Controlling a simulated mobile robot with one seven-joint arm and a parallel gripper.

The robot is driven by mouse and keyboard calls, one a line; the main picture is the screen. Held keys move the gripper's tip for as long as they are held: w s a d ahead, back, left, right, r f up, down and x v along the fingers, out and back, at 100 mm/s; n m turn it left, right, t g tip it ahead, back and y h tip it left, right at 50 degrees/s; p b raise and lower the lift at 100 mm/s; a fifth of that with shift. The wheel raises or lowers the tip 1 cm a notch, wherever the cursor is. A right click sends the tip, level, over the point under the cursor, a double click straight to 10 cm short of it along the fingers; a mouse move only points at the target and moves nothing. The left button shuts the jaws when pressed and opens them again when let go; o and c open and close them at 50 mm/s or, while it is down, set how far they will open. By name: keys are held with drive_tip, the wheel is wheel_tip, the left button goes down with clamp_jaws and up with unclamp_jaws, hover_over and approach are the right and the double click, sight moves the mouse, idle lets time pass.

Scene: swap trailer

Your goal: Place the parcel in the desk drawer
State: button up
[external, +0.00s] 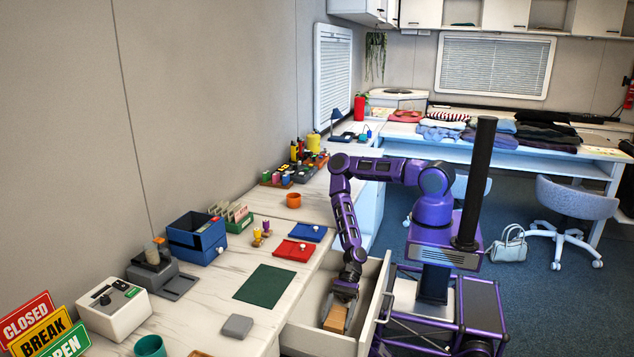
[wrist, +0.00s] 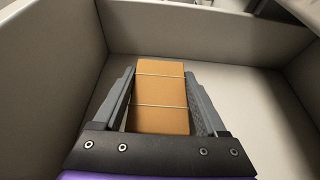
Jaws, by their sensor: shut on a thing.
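The parcel (wrist: 160,92) is a small brown box with pale string around it. It is between the two fingers of my gripper (wrist: 160,85), which is shut on it. In the external view the parcel (external: 336,318) shows below my gripper (external: 345,300), inside the open desk drawer (external: 372,318). The drawer's light inner walls (wrist: 200,38) surround the parcel in the wrist view. I cannot tell whether the parcel touches the drawer floor. The drawer is pulled out from the desk's front and looks otherwise empty.
The drawer's front panel and handle (external: 387,300) stand close to my base. Blue carpet lies beyond, at right.

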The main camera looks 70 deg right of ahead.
drive_tip(key=o, duration=1.4)
drive_tip(key=shift+f, duration=0.1)
drive_tip(key=shift+d, duration=0.15)
drive_tip(key=v, duration=1.1)
drive_tip(key=shift+d+r, duration=0.3)
drive_tip(key=shift+r, duration=0.05)
